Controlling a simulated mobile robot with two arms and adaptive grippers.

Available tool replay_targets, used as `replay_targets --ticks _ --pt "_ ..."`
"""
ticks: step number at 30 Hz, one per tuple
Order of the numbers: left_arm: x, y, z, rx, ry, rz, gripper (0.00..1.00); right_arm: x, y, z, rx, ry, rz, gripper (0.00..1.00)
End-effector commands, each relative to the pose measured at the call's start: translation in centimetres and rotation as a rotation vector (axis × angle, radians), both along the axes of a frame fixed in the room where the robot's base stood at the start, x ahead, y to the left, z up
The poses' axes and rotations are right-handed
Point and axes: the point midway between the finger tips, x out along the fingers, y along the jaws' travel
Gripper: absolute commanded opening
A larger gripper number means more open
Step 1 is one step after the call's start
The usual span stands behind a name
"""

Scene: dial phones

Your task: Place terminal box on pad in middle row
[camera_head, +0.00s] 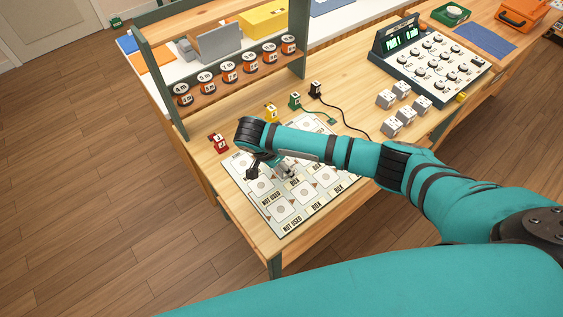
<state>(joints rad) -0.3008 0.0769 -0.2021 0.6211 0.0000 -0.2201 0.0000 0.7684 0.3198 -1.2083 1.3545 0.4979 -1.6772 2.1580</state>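White-grey terminal boxes (407,114), several of them, stand in a loose group on the right half of the wooden table. The pad board (283,215) is a pale sheet with rows of square pads and labels such as "NOT USED" and "BOX", lying at the table's front left. My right arm reaches in from the right, and my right gripper (269,173) is low over the pads in the upper and middle part of the board. A dark finger and a small grey piece show there; whether that piece is a box or gripper part is unclear. My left gripper is out of view.
A shelf of round labelled spools (228,73) stands at the back left. A control console (431,54) with dials and a lit display stands at the back right.

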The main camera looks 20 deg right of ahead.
Motion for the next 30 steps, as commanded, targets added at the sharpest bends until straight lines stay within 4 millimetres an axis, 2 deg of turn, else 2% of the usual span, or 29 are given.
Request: replay_targets --ticks 8,11,21,23,30 --pt "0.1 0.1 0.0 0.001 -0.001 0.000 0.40 0.0 0.2 0.6 0.001 -0.001 0.002 0.70" --pt "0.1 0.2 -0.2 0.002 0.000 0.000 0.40 -0.2 0.8 1.9 0.004 -0.001 0.002 0.70" --pt "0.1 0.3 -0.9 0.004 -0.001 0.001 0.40 -1.1 3.4 8.5 0.004 -0.002 0.002 0.70" --pt "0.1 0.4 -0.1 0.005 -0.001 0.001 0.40 -1.2 3.7 9.9 0.002 -0.001 0.001 0.70" --pt "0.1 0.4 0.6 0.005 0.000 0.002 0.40 -1.5 4.3 11.4 0.000 0.001 0.000 0.70"
